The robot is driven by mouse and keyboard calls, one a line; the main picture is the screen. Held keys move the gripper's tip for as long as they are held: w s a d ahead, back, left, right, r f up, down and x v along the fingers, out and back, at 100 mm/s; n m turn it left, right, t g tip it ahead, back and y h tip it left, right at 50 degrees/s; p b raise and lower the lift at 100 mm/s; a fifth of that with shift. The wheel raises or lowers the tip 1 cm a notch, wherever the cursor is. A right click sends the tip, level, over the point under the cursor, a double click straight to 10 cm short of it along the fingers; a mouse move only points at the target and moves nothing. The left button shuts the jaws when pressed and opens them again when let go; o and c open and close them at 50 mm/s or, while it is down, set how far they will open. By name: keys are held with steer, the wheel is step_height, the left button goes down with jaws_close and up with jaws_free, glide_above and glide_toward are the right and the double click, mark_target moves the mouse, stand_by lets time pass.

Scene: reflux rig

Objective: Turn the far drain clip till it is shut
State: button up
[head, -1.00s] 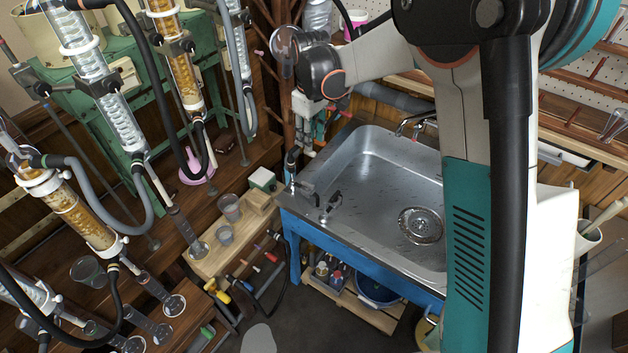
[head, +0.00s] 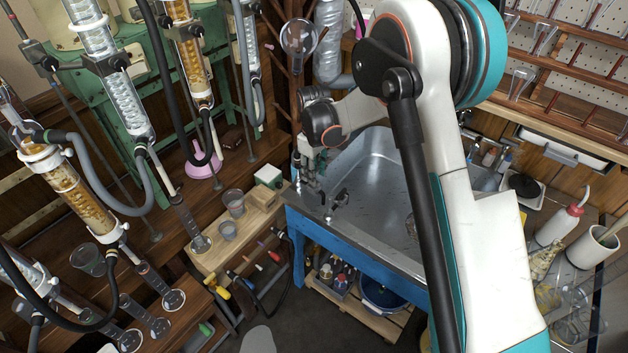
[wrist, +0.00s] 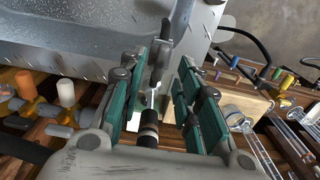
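Two small dark clips stand on the left rim of the steel sink (head: 368,165). The nearer clip (head: 341,199) is in plain sight, with nothing on it. The far drain clip is at my gripper (head: 309,170), which comes down over the sink's left back corner and mostly hides it in the head view. In the wrist view a dark upright clip (wrist: 160,52) with a pale shaft and a black lower part (wrist: 148,135) shows between the green finger pads. My gripper (wrist: 161,78) is open, with gaps visible on both sides of the clip. Contact cannot be made out.
Glass columns and hoses (head: 190,60) fill the left. A wooden block with cups (head: 235,203) stands left of the sink. A silver duct (head: 330,45) and round glass (head: 299,37) are close to my wrist. A wash bottle (head: 560,225) stands at the right.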

steer(key=shift+f+b, duration=0.3)
steer(key=shift+f, duration=0.95)
steer(key=shift+c, duration=0.6)
jaws_close()
